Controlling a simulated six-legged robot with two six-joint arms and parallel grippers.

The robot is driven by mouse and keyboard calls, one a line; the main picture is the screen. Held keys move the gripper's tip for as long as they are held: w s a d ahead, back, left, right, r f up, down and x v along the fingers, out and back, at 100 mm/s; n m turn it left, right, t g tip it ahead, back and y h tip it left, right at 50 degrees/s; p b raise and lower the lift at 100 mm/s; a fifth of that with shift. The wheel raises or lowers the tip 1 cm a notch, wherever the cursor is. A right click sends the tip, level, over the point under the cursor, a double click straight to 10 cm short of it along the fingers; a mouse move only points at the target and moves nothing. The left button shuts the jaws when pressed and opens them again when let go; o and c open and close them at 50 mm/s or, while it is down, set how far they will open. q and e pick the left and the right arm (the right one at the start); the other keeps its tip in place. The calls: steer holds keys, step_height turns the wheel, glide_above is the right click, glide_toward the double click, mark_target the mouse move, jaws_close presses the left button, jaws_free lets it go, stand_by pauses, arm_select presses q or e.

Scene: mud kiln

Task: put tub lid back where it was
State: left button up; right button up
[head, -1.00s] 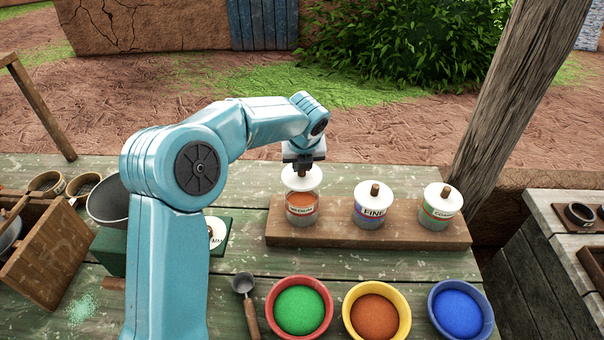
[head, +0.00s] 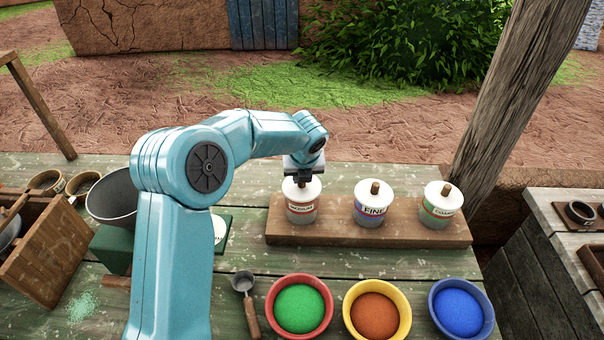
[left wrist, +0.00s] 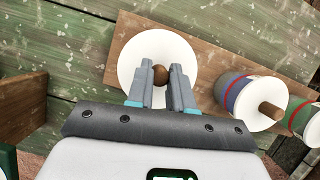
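The white tub lid (head: 310,191) with its brown knob sits on the leftmost tub (head: 301,213), labelled medium, with no clear gap between lid and tub. My left gripper (head: 302,181) is directly above it, pointing down. In the left wrist view the two fingers (left wrist: 161,72) are on either side of the brown knob (left wrist: 159,76), close against it, over the round white lid (left wrist: 133,45). The tub itself is hidden under the lid there. My right gripper is not in view.
The tub labelled fine (head: 369,213) and the coarse tub (head: 436,213) stand lidded on the same wooden board (head: 335,234). In front are red (head: 275,325), yellow (head: 350,325) and blue (head: 437,322) bowls of powder, and a scoop (head: 248,300). A post (head: 520,90) rises at right.

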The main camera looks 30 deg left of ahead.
arm_select(q)
steer(key=o, duration=0.4)
steer(key=shift+v, duration=6.65)
steer(key=shift+w+a, duration=0.1)
steer(key=shift+w, duration=0.05)
